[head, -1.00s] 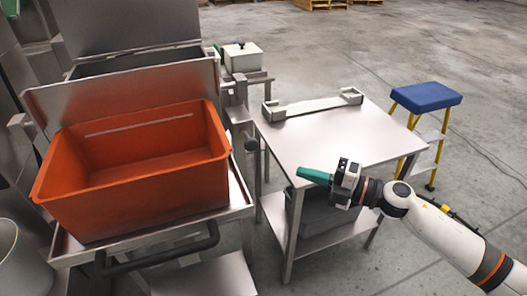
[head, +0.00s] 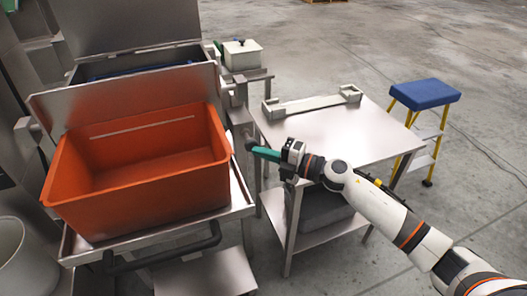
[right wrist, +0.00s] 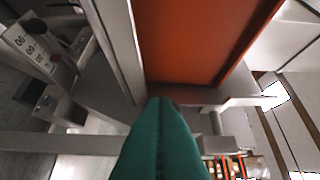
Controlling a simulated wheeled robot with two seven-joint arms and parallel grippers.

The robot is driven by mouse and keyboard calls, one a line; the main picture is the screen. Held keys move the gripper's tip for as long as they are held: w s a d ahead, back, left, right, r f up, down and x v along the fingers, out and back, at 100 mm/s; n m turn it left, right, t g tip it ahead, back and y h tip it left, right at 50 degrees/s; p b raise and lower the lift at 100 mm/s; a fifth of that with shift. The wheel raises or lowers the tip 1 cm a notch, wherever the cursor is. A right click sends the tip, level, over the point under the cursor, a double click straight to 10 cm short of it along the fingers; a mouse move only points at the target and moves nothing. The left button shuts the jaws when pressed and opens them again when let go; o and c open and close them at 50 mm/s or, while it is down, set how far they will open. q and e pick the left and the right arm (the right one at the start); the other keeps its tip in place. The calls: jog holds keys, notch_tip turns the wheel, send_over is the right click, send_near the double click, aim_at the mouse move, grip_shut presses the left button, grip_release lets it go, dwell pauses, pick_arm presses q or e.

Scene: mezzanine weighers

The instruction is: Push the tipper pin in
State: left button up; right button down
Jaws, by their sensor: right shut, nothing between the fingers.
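The tipper (head: 222,222) is the steel frame at the left, with a large orange tub (head: 150,205) upright on it. A dark round knob (head: 249,144), which looks like the end of the tipper pin, shows at the tipper's right side. My right gripper (head: 254,150) is shut and empty, its green fingertips at the knob; I cannot tell whether they touch it. In the right wrist view the green fingers (right wrist: 160,102) point at the steel frame below the orange tub wall (right wrist: 195,45). The pin is not clear there, probably hidden by the fingers. My left gripper is not in view.
A steel table (head: 325,133) with a pale bracket-like rail (head: 312,104) stands right of the tipper, under my right arm. A blue-topped yellow step stool (head: 424,95) is further right. A white box (head: 243,55) stands behind. Open floor lies at the upper right.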

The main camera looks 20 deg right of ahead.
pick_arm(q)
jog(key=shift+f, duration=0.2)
pick_arm(e)
jog(key=w, duration=0.2)
jog(key=shift+w+r, duration=0.15)
jog(key=shift+w, duration=0.2)
